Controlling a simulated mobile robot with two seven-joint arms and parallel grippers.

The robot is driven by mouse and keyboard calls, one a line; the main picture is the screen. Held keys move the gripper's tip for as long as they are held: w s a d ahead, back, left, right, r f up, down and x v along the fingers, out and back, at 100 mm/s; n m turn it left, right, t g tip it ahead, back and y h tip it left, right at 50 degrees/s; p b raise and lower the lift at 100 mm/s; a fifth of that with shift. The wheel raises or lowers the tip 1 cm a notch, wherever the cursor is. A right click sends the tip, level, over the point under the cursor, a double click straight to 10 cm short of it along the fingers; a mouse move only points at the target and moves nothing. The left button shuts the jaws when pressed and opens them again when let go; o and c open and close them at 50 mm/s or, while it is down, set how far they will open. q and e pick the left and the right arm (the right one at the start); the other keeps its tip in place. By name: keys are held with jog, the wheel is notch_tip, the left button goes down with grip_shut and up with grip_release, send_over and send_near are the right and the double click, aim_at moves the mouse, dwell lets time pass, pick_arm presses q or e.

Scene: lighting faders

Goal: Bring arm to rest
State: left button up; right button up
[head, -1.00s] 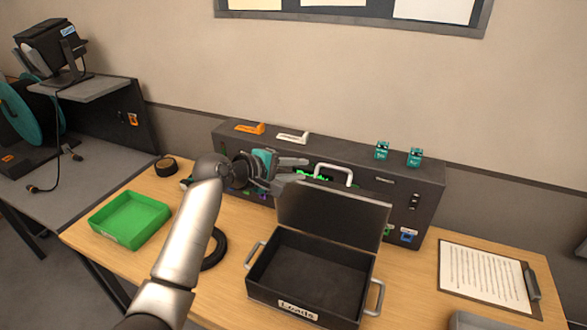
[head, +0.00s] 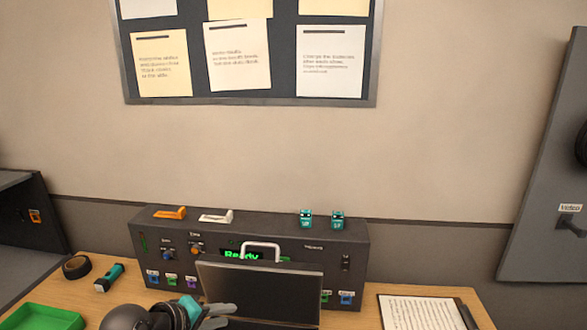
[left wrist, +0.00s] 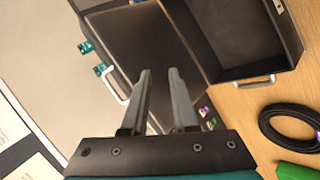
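My left gripper (head: 208,315) is at the bottom edge of the head view, in front of the console's lower left part and by the left edge of the case's raised lid. In the left wrist view its two fingers (left wrist: 159,85) stand apart with nothing between them. The grey console (head: 350,235) stands against the wall, with a lit green "Ready" display (head: 240,255) partly hidden by the lid. My right gripper is in neither view.
The dark case lid (head: 262,292) stands raised; its open box (left wrist: 235,40) shows in the left wrist view. A green tray (head: 42,318), a teal-handled tool (head: 110,277) and a tape roll (head: 76,267) lie to the left. A clipboard (head: 422,312) lies right. A black cable coil (left wrist: 290,125) lies near the tray.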

pick_arm(q)
jog(key=s+f+m+g+y, duration=0.2)
jog(key=s+f+m, duration=0.15)
jog(key=s, duration=0.55)
jog(key=s+f+m+g+y, duration=0.15)
jog(key=s+m, duration=0.25)
jog(key=s, duration=0.5)
jog(key=s+f+m+g+y, duration=0.1)
jog(key=s+f+m+g, duration=0.2)
jog(key=s, duration=0.7)
notch_tip(320, 180, down, 32)
jog(key=s+r+b, duration=0.1)
jog(key=b, duration=0.9)
jog(key=s+a+f+b, duration=0.1)
jog(key=s+f+b, duration=0.3)
jog(key=s+f, duration=0.4)
jog(key=s+a+f+m+g+b, duration=0.1)
jog(key=s+f+b, duration=0.3)
jog(key=f, duration=1.1)
jog(key=s+a, duration=0.1)
jog(key=s, duration=0.2)
jog(key=shift+s, duration=0.35)
jog(key=shift+s+a+y, duration=0.1)
jog(key=shift+y, duration=0.15)
